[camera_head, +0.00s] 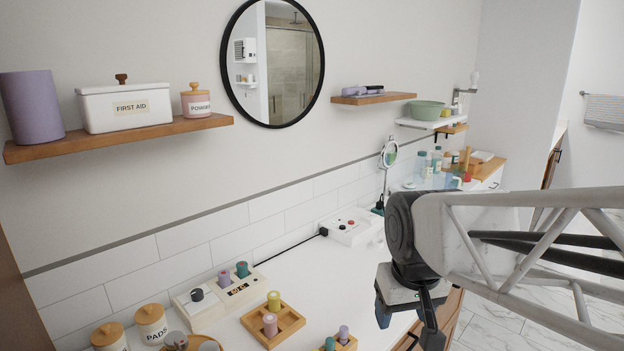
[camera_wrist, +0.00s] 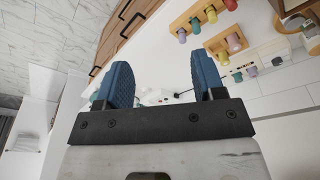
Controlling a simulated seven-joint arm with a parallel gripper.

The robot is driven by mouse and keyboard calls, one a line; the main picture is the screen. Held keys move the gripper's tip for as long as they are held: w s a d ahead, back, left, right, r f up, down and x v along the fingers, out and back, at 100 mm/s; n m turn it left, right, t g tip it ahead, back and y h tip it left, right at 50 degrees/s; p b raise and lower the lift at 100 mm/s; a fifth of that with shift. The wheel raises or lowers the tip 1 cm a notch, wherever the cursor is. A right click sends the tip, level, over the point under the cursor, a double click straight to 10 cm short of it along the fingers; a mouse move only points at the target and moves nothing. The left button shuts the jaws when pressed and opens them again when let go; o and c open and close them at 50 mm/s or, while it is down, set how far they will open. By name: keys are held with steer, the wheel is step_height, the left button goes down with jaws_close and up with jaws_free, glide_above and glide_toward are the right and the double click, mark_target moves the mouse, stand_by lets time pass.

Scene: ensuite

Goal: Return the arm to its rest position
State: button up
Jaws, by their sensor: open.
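My arm reaches in from the right in the head view, and my gripper (camera_head: 408,318) points down at the front right edge of the white counter (camera_head: 330,272). In the wrist view, my gripper (camera_wrist: 163,88) shows two blue ribbed fingers spread wide apart. Nothing is between them, so the gripper is open and empty. In the head view the fingertips are partly cut off or hidden by the gripper body.
A wooden tray (camera_head: 293,325) with coloured pegs, a device with a dial (camera_head: 197,295) and lidded jars (camera_head: 151,322) stand on the counter's left. A white box with buttons (camera_head: 350,226) stands at the back. The counter's middle is clear. A wooden shelf (camera_head: 200,126) is above.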

steer(key=s+d+f+m, duration=0.1)
steer(key=s+d, duration=0.3)
steer(key=s, duration=0.4)
steer(key=shift+s+f+m, duration=0.4)
steer(key=shift+f, duration=0.45)
